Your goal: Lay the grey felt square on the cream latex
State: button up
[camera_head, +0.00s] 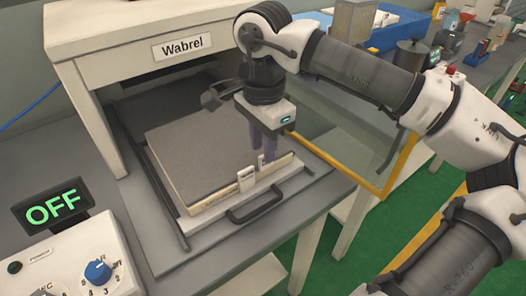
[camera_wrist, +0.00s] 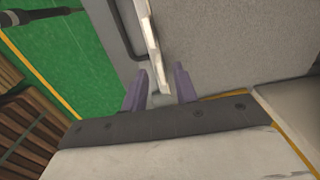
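The grey felt square (camera_head: 195,145) lies flat on a cream slab (camera_head: 205,203), which looks like the cream latex, on the pulled-out tray of the Wabrel machine. The slab's cream edge shows along the front. My gripper (camera_head: 263,157) points down at the right front corner of the stack, beside two small white upright brackets (camera_head: 246,180). In the wrist view its purple fingers (camera_wrist: 160,88) stand apart, with no held thing visible between them. A broad grey surface (camera_wrist: 235,40) lies beyond them. Whether the fingertips touch the felt cannot be told.
The tray has a dark front handle (camera_head: 256,203). The Wabrel housing (camera_head: 150,38) overhangs its back. An OFF display (camera_head: 53,207) and control box (camera_head: 80,260) stand at left. A yellow frame (camera_head: 385,180) is at right, with green floor beyond.

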notch_tip(320, 180, up, 9)
jog(key=shift+r, duration=0.2)
jog(key=shift+r, duration=0.1)
